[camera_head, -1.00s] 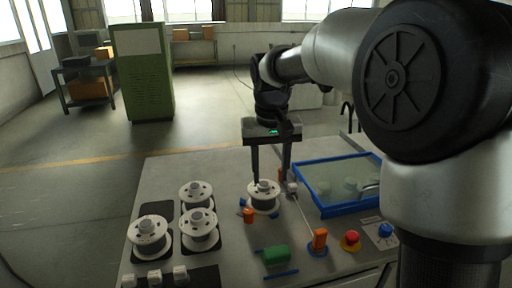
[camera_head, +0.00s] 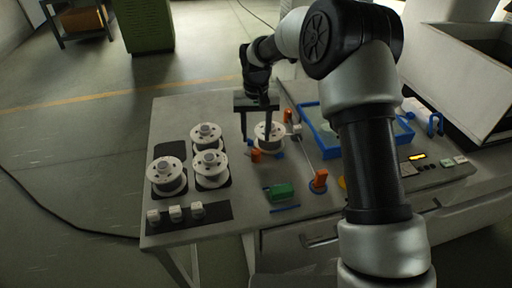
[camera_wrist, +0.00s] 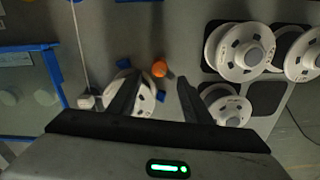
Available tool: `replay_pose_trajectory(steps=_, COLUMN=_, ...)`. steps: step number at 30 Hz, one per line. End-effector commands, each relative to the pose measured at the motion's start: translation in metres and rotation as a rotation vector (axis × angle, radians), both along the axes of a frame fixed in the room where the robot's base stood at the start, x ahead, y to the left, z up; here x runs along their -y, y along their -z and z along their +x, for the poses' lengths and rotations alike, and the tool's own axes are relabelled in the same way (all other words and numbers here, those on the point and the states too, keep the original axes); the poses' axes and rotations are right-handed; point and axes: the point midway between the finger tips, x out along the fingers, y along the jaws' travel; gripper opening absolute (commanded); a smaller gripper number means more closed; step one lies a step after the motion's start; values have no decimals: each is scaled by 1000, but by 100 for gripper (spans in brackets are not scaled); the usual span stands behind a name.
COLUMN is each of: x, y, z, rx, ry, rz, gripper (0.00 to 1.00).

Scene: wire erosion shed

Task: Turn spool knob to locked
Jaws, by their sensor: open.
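The mounted white spool (camera_head: 277,133) sits on the grey bench beside a small orange knob (camera_head: 256,156) at its front left. I cannot tell which part is the spool knob or how it is set. My gripper (camera_head: 255,138) is open and points down, empty. In the head view its right finger overlaps the spool and its left finger is left of it. In the wrist view the orange knob (camera_wrist: 160,68) shows between and just beyond the fingertips (camera_wrist: 159,78). The spool (camera_wrist: 147,100) there is partly hidden by one finger.
Several white spools (camera_head: 166,176) stand on dark pads at the left, behind small white blocks (camera_head: 176,213). A blue-rimmed tray (camera_head: 332,147) and an orange post (camera_head: 320,180) are right of the mounted spool. A green block (camera_head: 281,191) lies in front. A thin rod runs near the spool.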

Motion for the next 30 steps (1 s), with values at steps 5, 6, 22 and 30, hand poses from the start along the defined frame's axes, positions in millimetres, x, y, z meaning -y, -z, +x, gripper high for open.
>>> replay_pose_trajectory(steps=5, x=0, y=36, z=-1, rx=-3, ry=0, rz=-1, gripper=45)
replay_pose_trajectory(steps=6, x=0, y=43, z=-1, rx=-3, ry=1, rz=0, gripper=45)
replay_pose_trajectory(steps=22, x=0, y=68, z=0, rx=1, ry=0, rz=0, gripper=45)
replay_pose_trajectory(steps=30, x=0, y=68, z=0, rx=0, ry=0, rz=0, gripper=4)
